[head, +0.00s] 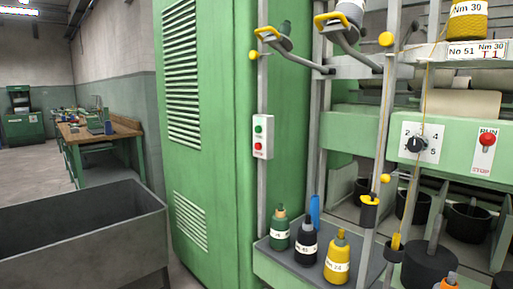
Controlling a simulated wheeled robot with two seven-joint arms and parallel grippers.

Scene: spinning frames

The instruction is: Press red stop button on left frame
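A small white control box (263,137) is mounted on an upright grey post beside the tall green cabinet. It carries a green button (258,129) above a red button (258,147). On the right, a green machine panel (457,147) has a black rotary dial (416,144) and a red knob (488,139) between the labels RUN and STOP. Neither of my grippers shows in the head view.
A tall green louvred cabinet (220,120) stands left of the posts. A grey shelf (290,254) below the box holds several labelled bobbins. Yellow-tipped arms (335,21) jut out above. A grey bin (80,235) stands at the lower left.

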